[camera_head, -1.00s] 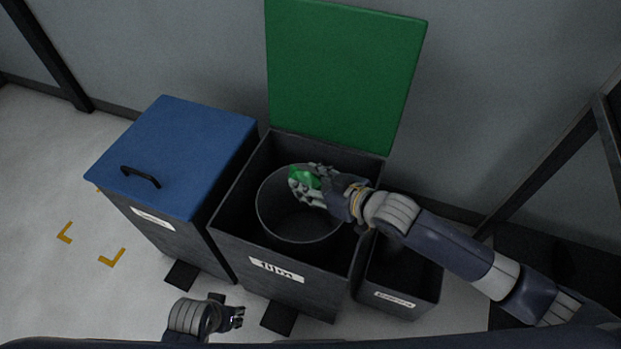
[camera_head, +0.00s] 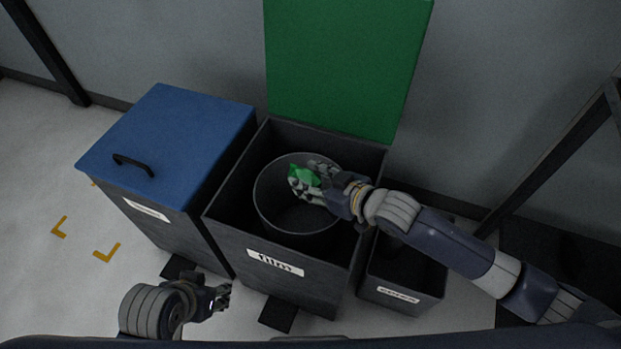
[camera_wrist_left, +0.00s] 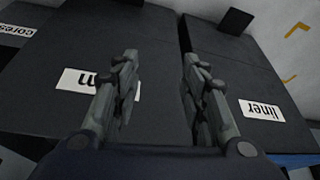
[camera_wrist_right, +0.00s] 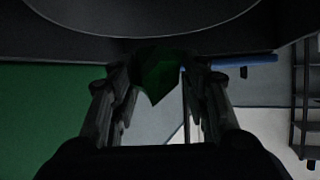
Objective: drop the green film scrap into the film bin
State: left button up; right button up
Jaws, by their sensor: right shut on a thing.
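The film bin (camera_head: 275,270) is a dark box labelled "film" with its green lid (camera_head: 335,65) standing open. A round grey liner (camera_head: 262,205) sits inside it. My right gripper (camera_head: 303,180) is over the liner's opening, shut on the crumpled green film scrap (camera_head: 304,175). The scrap also shows in the right wrist view (camera_wrist_right: 157,75), between the fingers near their tips. My left gripper (camera_head: 222,298) is low in front of the bins. In the left wrist view its fingers (camera_wrist_left: 160,75) are apart with nothing between them, facing the bin fronts.
A bin with a shut blue lid (camera_head: 175,140) and black handle stands to the left. A smaller open dark bin (camera_head: 400,285) stands to the right, under my right arm. Yellow corner marks (camera_head: 106,252) lie on the floor at left, where it is clear.

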aim_at(311, 177)
jog(key=shift+f+b, duration=0.5)
jog(key=shift+f, duration=0.35)
pick_arm(q)
jog(key=shift+w+d+r+t, duration=0.15)
jog(key=shift+w+t, duration=0.1)
jog(key=shift+w, duration=0.25)
jog(key=shift+w+d+t, duration=0.15)
jog(key=shift+w+t, duration=0.15)
jog(key=shift+w, duration=0.15)
jog(key=shift+w+d+r+t, duration=0.15)
jog(key=shift+w+t, duration=0.1)
jog(key=shift+w, duration=0.25)
pick_arm(e)
jog(key=shift+f, duration=0.15)
pick_arm(q)
jog(key=shift+f, duration=0.1)
pick_arm(e)
jog(key=o, duration=0.9)
jog(key=shift+o, duration=0.2)
notch_tip(311, 177, up, 10)
